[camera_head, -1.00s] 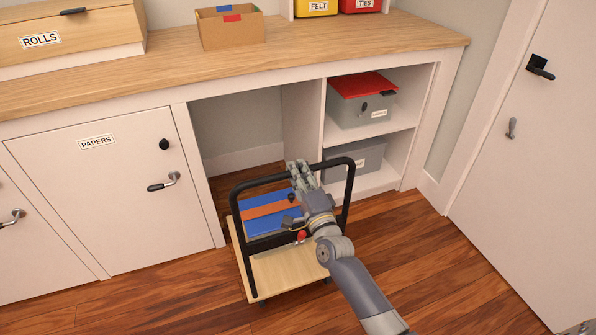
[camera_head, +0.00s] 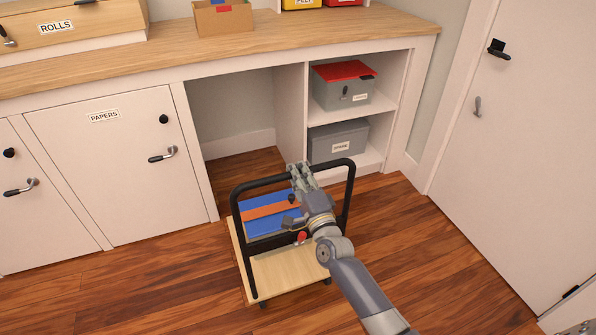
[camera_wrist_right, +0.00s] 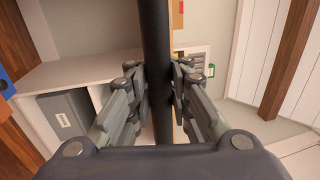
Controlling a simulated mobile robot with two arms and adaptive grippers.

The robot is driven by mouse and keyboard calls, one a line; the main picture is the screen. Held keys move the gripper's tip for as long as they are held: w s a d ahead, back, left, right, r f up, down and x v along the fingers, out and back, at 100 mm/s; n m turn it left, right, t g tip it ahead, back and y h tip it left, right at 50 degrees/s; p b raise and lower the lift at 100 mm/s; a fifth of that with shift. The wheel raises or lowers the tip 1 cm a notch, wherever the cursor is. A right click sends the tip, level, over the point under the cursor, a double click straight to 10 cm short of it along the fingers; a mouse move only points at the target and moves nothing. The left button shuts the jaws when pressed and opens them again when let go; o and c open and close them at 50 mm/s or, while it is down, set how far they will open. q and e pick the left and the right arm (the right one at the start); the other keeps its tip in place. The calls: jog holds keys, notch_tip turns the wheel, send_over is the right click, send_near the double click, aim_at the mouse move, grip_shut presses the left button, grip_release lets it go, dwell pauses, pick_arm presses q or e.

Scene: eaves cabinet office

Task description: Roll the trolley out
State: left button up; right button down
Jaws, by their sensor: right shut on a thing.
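The trolley (camera_head: 293,271) has a pale wooden deck and a black tubular handle frame. It stands on the wood floor in front of the open bay under the counter. A blue box with an orange band (camera_head: 262,213) rests on its deck, partly behind the frame. My right gripper (camera_head: 300,178) is shut on the top bar of the handle. In the right wrist view the black bar (camera_wrist_right: 158,75) runs between the two fingers (camera_wrist_right: 155,100). A small red part (camera_head: 301,237) shows low on the frame by my wrist. My left gripper is not in view.
The empty bay (camera_head: 237,120) lies behind the trolley. Shelves right of it hold a grey box with a red lid (camera_head: 343,87) and another grey box (camera_head: 338,141). The papers cabinet door (camera_head: 110,160) is shut at left. Floor is clear in front and right, up to the white door (camera_head: 510,150).

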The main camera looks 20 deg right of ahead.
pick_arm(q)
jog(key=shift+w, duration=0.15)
pick_arm(e)
jog(key=shift+f, duration=0.2)
jog(key=c, duration=1.5)
grip_release()
jog(key=shift+s, duration=0.1)
jog(key=s, duration=0.4)
jog(key=s+f, duration=0.1)
jog(key=s, duration=0.2)
jog(key=s+f, duration=0.1)
jog(key=s, duration=0.3)
jog(key=shift+s+d+f, duration=0.1)
jog(key=shift+s+d, duration=0.05)
jog(key=shift+s, duration=0.15)
